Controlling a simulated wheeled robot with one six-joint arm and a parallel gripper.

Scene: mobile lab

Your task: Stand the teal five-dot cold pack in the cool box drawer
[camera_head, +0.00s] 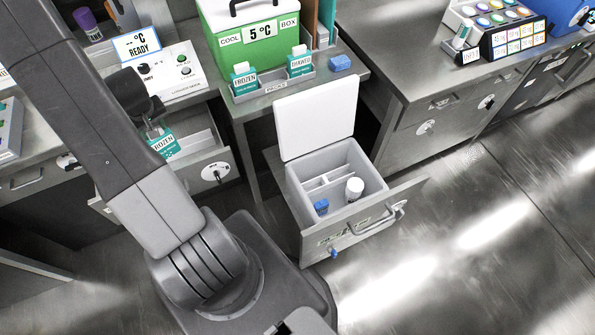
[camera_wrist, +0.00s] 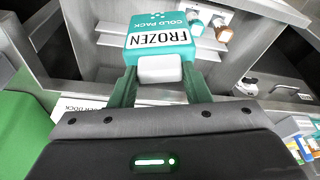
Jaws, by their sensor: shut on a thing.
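My gripper (camera_head: 152,127) is shut on a teal cold pack (camera_head: 165,147) with a white FROZEN label. In the wrist view the gripper (camera_wrist: 160,82) has its fingers either side of the white cap of the pack (camera_wrist: 160,33). The pack hangs over an open drawer at the left (camera_head: 196,157). A second open drawer (camera_head: 372,222) at the centre holds a light grey cool box (camera_head: 292,184) with its white lid (camera_head: 316,115) raised. Inside are dividers, a small blue item (camera_head: 321,207) and a white cylinder (camera_head: 354,189).
A green cool box (camera_head: 235,62) reading 5 °C stands on the counter. Two teal packs (camera_head: 244,79) (camera_head: 300,62) stand in a rack before it, with a blue block (camera_head: 340,62) beside them. A white READY unit (camera_head: 165,75) is at the left. The floor right of the centre drawer is clear.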

